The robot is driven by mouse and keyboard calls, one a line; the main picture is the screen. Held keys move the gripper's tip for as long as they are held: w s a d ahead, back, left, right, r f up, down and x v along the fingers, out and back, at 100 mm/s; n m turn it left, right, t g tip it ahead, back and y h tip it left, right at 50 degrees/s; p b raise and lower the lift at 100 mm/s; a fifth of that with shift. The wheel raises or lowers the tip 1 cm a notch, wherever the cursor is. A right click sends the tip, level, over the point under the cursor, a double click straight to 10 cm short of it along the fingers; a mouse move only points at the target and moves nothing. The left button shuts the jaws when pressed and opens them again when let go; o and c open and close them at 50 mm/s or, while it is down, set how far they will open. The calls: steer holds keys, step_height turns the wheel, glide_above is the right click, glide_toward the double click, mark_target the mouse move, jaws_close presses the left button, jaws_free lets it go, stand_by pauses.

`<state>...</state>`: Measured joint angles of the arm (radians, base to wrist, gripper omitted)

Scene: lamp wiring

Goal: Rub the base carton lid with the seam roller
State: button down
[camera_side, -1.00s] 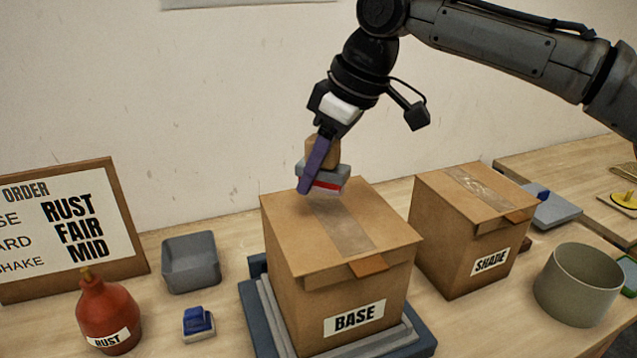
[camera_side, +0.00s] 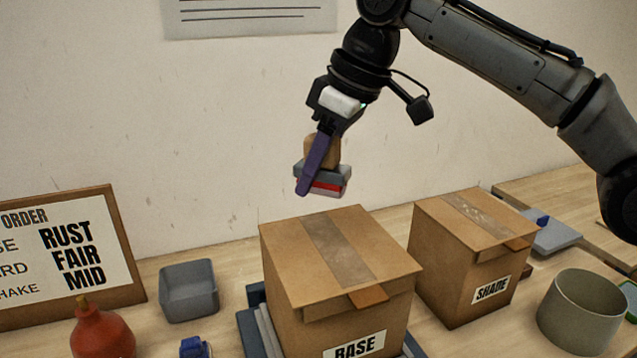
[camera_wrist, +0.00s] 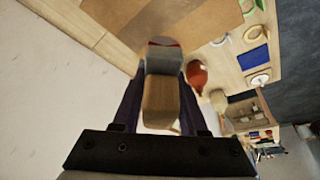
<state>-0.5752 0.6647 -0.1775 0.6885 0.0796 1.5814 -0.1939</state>
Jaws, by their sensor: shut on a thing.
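My gripper (camera_side: 318,168) has purple fingers shut on the seam roller (camera_side: 334,181), a tool with a wooden handle and a grey head with a red strip. The roller hangs above the back edge of the base carton lid (camera_side: 385,240), with a clear gap between them. The lid is flat and shut, with a strip of tape down its middle and an orange-brown tab at the front edge. In the wrist view the roller (camera_wrist: 160,92) sits between the two fingers, its head pointing away from me, and hides part of the cardboard.
The shade carton (camera_side: 470,262) stands right of the base carton, with a round grey-green pot (camera_side: 583,318) beyond it. A grey bin (camera_side: 188,292), a red bottle (camera_side: 103,333), a blue-topped item (camera_side: 194,347) and an order board (camera_side: 75,250) are at left.

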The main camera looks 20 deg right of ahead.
steer(key=shift+w+f, duration=0.15)
steer(key=shift+f, duration=0.15)
steer(key=shift+s+a+f, duration=0.1)
steer(key=shift+s+f, duration=0.05)
steer(key=shift+s, duration=0.15)
glide_above(316, 264)
steer(key=s+d, duration=0.1)
steer(key=shift+f, duration=2.9)
steer(key=shift+d+f, duration=0.4)
steer(key=shift+f, duration=0.3)
steer(key=shift+d+f, duration=0.1)
steer(key=shift+d, duration=1.45)
steer(key=shift+a, duration=2)
step_height(316, 264, up, 8)
